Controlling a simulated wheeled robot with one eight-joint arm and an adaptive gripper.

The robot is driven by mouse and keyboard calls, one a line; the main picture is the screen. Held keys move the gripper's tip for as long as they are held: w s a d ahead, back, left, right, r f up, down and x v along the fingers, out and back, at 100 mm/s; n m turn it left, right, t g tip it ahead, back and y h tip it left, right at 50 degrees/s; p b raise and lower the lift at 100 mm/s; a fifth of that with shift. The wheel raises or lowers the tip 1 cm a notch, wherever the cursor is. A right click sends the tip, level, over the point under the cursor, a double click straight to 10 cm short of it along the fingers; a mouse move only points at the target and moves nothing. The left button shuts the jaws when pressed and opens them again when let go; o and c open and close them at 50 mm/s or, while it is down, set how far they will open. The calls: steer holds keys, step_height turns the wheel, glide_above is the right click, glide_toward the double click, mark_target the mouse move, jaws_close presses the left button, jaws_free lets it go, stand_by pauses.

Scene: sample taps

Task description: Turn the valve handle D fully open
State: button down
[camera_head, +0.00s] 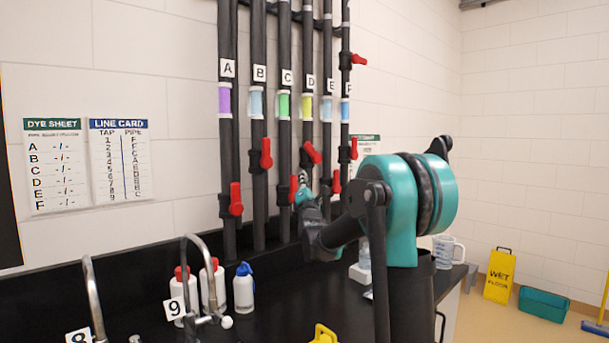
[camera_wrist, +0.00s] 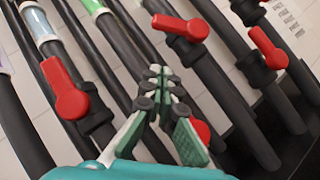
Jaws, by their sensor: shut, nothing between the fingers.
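Pipe D (camera_head: 308,125) is the fourth labelled black pipe from the left on the wall. Its red valve handle D (camera_head: 312,152) sits tilted, neither upright nor level, in the head view. In the wrist view I take handle D to be the red lever (camera_wrist: 182,26) at top centre, slanting across its black pipe. My gripper (camera_head: 300,186) is shut and empty, below handle D and close to the red handle of pipe C. In the wrist view the closed fingertips (camera_wrist: 160,72) point at the pipes, below and apart from handle D.
Red handles A (camera_head: 236,199), B (camera_head: 266,153), C (camera_wrist: 200,130), E (camera_head: 336,182) and F (camera_head: 354,148) stand close around. C is partly hidden behind my finger. A black counter (camera_head: 265,300) below holds bottles (camera_head: 243,288) and curved taps (camera_head: 207,270).

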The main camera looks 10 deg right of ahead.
mark_target(306, 150)
steer(key=w+d+r, duration=0.2)
steer(key=w+r, duration=0.4)
steer(key=w, duration=0.2)
steer(key=shift+w+r, duration=0.25)
steer(key=shift+r, duration=0.1)
steer(key=shift+d+r, duration=0.15)
steer(key=shift+d, duration=0.05)
steer(key=shift+r+m+h, duration=0.1)
steer(key=shift+m+h, duration=0.3)
